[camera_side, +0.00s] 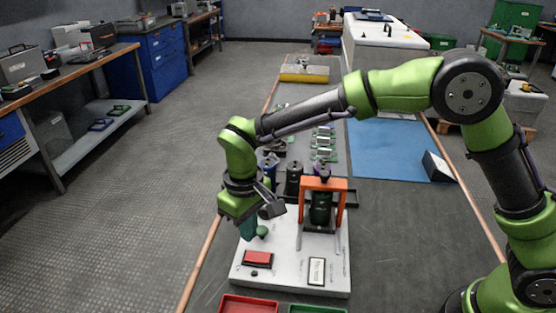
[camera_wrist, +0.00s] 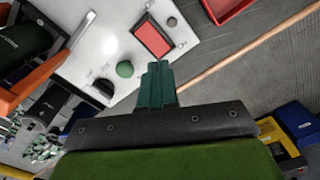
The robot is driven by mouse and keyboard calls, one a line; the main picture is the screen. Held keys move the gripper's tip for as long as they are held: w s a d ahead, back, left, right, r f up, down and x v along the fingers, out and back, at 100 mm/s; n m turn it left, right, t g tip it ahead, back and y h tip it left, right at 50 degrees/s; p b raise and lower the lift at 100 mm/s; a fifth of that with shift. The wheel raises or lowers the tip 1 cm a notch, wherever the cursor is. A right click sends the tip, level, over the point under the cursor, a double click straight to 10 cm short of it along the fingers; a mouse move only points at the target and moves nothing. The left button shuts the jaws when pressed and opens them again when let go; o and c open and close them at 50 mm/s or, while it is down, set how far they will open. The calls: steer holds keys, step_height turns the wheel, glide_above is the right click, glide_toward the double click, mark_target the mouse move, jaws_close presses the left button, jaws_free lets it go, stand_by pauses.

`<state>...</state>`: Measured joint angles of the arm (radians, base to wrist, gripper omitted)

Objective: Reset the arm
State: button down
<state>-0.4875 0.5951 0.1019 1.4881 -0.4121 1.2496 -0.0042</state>
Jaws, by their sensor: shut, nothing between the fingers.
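My green and black arm reaches in from the right in the side view. My gripper (camera_side: 249,231) points down over the left edge of a white board (camera_side: 286,271), beside a green knob (camera_side: 262,231). In the wrist view the teal fingers of my gripper (camera_wrist: 157,68) are together with nothing between them. The green knob (camera_wrist: 125,69) is just left of the fingertips there, and I cannot tell if they touch. A red rectangular button (camera_side: 257,259) lies on the board in front of the gripper. It also shows in the wrist view (camera_wrist: 152,36).
An orange frame (camera_side: 323,184) stands around a dark green capacitor (camera_side: 320,209) on the board, right of my gripper. A dark cylinder (camera_side: 293,179) stands behind. A red tray (camera_side: 248,305) and a green tray (camera_side: 317,309) lie in front. A blue mat (camera_side: 388,150) is mostly bare.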

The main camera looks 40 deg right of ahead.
steer(key=shift+r, duration=0.55)
steer(key=shift+s+d+f, duration=0.2)
steer(key=shift+s, duration=0.2)
steer(key=shift+s+d+f, duration=0.2)
steer(key=shift+s, duration=0.15)
steer(key=s+d+r+m+t+y, duration=0.1)
steer(key=s+d+r+m+t, duration=0.2)
steer(key=s+d+r, duration=0.4)
steer(key=s+d+r+m+t+y, duration=0.1)
steer(key=s+d+r+m+t, duration=0.3)
steer(key=d, duration=1)
steer(key=s+r, duration=0.3)
steer(key=s, duration=0.1)
steer(key=shift+s+d, duration=0.2)
steer(key=shift+s, duration=0.1)
steer(key=shift+a+r, duration=0.1)
